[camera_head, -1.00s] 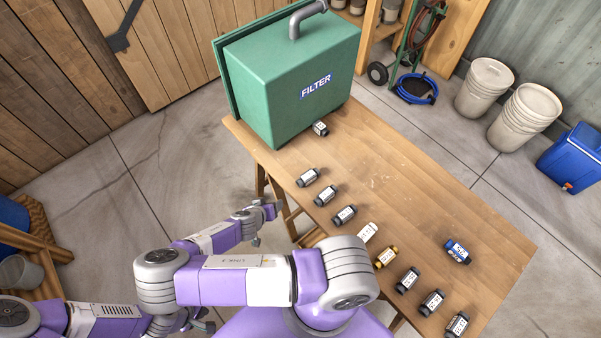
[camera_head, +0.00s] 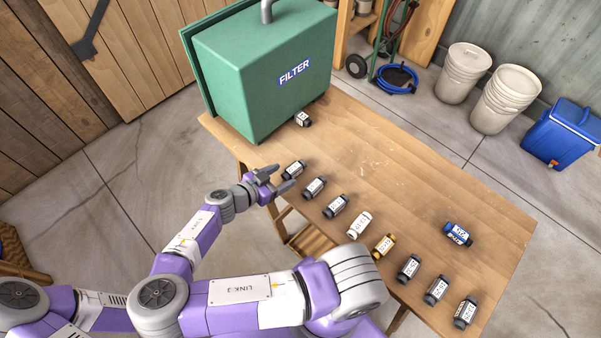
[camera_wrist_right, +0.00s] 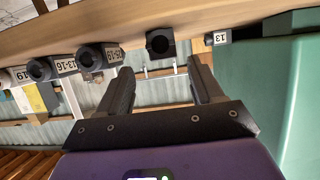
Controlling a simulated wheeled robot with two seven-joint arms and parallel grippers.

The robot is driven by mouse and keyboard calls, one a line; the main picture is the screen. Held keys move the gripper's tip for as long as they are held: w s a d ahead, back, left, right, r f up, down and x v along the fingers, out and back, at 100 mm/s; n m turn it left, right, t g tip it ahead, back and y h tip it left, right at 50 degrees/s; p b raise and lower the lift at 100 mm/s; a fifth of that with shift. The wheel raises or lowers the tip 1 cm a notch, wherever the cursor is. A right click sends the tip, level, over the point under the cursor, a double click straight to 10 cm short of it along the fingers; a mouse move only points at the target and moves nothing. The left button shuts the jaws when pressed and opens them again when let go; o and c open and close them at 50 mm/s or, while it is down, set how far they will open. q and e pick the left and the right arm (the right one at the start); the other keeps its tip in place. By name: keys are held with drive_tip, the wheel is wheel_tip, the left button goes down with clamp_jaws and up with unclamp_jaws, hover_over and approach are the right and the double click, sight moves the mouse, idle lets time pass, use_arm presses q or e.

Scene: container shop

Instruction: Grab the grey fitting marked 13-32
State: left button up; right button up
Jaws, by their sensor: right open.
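Several dark grey fittings with white labels lie in a row along the table's near edge. I cannot make out a 13-32 marking on any of them. My right gripper (camera_head: 283,178) is open and empty at the table's near edge, by the grey fitting (camera_head: 293,169) second from the green box. In the right wrist view a dark square-ended fitting (camera_wrist_right: 160,43) lies ahead of the gap between my open fingers (camera_wrist_right: 161,75), its label hidden. My left gripper is out of view.
The green FILTER box (camera_head: 262,70) stands at the table's far left end, with a small fitting marked 13 (camera_wrist_right: 217,38) beside it. White (camera_head: 358,224), gold (camera_head: 384,245) and blue (camera_head: 458,234) fittings lie farther right. The middle of the wooden table (camera_head: 390,165) is clear.

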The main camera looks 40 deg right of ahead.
sight(288, 172)
drive_tip(key=x, duration=0.4)
drive_tip(key=b+x, duration=0.1)
drive_tip(key=x, duration=0.1)
drive_tip(key=shift+w+d+f, duration=0.25)
drive_tip(key=shift+w+f, duration=0.05)
